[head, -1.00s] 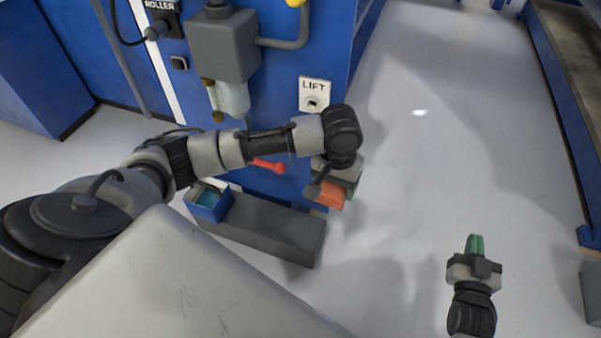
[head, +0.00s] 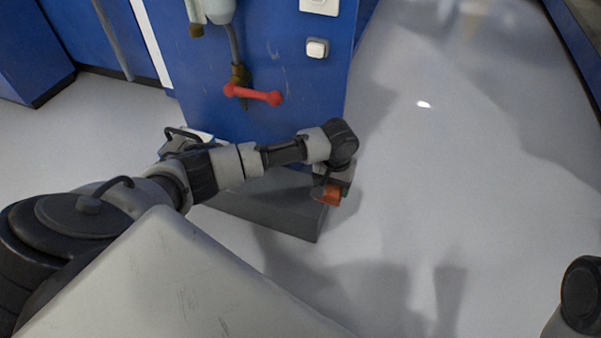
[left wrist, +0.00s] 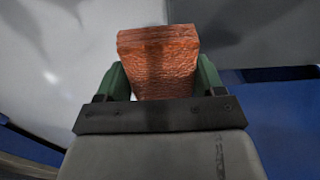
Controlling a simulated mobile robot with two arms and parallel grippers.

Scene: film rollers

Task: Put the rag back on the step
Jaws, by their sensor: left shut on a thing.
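The rag is an orange-red folded block of cloth (head: 328,195). It also shows close up in the left wrist view (left wrist: 158,68), between the green finger pads. My left gripper (head: 336,188) is shut on it and holds it by the right end of the step. The step (head: 265,207) is a low dark grey block on the floor at the foot of the blue machine. My left arm hides part of its top and left end. I cannot tell whether the rag touches the step. My right gripper is out of view.
The blue machine (head: 300,75) stands behind the step. A red lever (head: 254,95) sticks out from its front, with a white switch (head: 317,48) above. The pale floor (head: 450,190) to the right is clear.

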